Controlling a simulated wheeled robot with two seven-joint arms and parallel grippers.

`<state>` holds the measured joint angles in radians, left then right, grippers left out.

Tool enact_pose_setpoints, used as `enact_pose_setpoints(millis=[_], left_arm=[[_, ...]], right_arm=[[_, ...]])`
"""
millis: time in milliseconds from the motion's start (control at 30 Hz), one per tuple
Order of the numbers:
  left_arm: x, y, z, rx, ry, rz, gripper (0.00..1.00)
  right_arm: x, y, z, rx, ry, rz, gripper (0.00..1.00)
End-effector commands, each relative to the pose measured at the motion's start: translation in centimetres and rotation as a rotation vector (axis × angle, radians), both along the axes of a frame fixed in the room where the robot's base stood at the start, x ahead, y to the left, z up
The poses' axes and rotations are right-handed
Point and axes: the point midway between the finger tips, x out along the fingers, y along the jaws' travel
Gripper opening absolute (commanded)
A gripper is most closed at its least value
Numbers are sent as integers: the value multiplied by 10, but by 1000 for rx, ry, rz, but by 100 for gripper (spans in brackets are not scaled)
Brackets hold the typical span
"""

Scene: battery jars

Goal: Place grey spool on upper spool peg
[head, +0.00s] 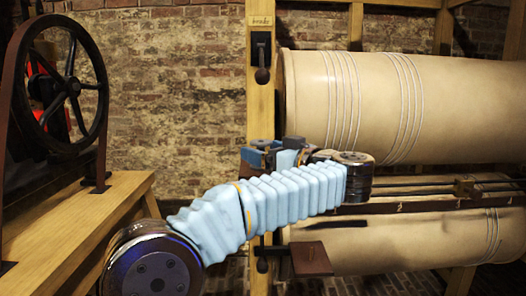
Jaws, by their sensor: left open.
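My left arm comes in from the lower left and bends back at a dark joint. My left gripper (262,152) is at the wooden post (260,105), partly hidden behind my pale blue sleeve. It is open. I cannot make out a grey spool for certain; small dark and blue parts crowd together around the gripper. I cannot make out the upper spool peg either; my arm covers part of the post. My right gripper is not in view.
A large beige roller (450,100) spans the right, with a second roller (390,245) below. A black lever (262,60) hangs on the post under a small label. A black handwheel (72,85) stands on a wooden bench (75,215) at left. A brown plate (311,259) sits low.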

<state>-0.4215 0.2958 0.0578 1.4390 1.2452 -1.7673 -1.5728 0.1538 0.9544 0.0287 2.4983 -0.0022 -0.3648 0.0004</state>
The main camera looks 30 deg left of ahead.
Motion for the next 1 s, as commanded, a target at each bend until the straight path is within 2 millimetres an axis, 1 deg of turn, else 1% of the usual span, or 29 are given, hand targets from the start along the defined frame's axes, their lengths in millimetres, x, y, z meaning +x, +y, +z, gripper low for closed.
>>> enact_pose_setpoints(millis=[300,400,500,667,1000], left_arm=[[-20,-68,0,1,1,-5,81],[-26,-85,0,1,1,-4,81],[-30,-97,0,1,0,-3,81],[-33,-105,0,0,1,-1,81],[-33,-104,0,0,1,-1,81]], right_arm=[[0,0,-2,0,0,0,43],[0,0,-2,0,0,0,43],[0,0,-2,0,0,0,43],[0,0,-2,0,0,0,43],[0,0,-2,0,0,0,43]])
